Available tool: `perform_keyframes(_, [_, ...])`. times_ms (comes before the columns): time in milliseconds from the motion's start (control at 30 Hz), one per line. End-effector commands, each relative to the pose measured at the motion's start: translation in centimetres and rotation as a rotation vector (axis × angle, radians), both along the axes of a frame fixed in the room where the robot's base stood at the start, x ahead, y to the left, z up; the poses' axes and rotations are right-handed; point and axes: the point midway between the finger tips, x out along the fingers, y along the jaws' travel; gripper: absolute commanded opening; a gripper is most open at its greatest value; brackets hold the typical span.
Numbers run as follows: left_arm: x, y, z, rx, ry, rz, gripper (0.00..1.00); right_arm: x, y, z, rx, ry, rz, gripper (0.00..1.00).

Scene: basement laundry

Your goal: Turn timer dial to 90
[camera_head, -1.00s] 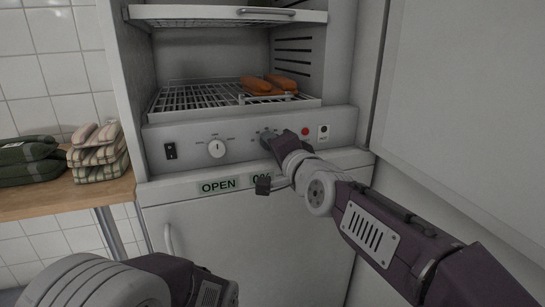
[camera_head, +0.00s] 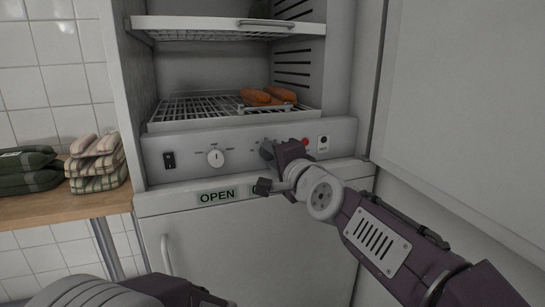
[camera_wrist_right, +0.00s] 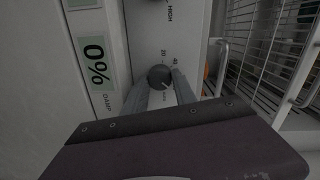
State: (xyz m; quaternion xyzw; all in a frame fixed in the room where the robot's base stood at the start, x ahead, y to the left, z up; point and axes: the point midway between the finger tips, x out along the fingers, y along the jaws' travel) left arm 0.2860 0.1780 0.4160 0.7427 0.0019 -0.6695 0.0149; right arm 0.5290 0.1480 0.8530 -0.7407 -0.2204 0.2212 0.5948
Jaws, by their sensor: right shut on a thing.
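The timer dial (camera_wrist_right: 160,76) is a small dark round knob on the grey control panel (camera_head: 185,146). In the right wrist view, the marks 20 and 40 show beside it; a further mark is too small to read. A pale pointer line shows on the knob, on the side away from the 20. My right gripper (camera_head: 268,151) is at the panel and hides the dial in the head view. Its two fingers (camera_wrist_right: 160,95) are closed around the knob. Of my left arm, only a part shows at the bottom left of the head view; its fingers are out of frame.
A white knob (camera_head: 216,158), a black switch (camera_head: 169,160) and a red light (camera_head: 305,142) are on the same panel. Above it, a wire rack (camera_head: 185,109) holds orange rolled items (camera_head: 268,96). An open door (camera_head: 460,100) stands at right. Folded cloths (camera_head: 96,163) lie on a wooden counter.

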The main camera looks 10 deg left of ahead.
Motion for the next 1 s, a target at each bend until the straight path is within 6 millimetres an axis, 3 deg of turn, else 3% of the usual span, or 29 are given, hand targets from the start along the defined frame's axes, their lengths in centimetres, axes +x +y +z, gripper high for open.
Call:
perform_keyframes(33, [0.0, 0.0, 0.0, 0.0, 0.0, 0.0, 0.36, 0.0, 0.0, -0.1, -0.001, 0.002, 0.001, 0.0])
perform_keyframes(67, [0.0, 0.0, 0.0, 0.0, 0.0, 0.0, 0.36, 0.0, 0.0, -0.1, -0.001, 0.002, 0.001, 0.41])
perform_keyframes(467, [0.0, 0.0, -0.2, 0.0, 0.0, 0.0, 0.36, -0.4, -0.3, 0.0, 0.0, 0.0, 0.0, 0.42])
perform_keyframes(1000, [0.0, 0.0, -0.8, 0.0, 0.0, 0.0, 0.36, -7.0, -5.2, 0.5, -0.001, 0.0, 0.0, 0.42])
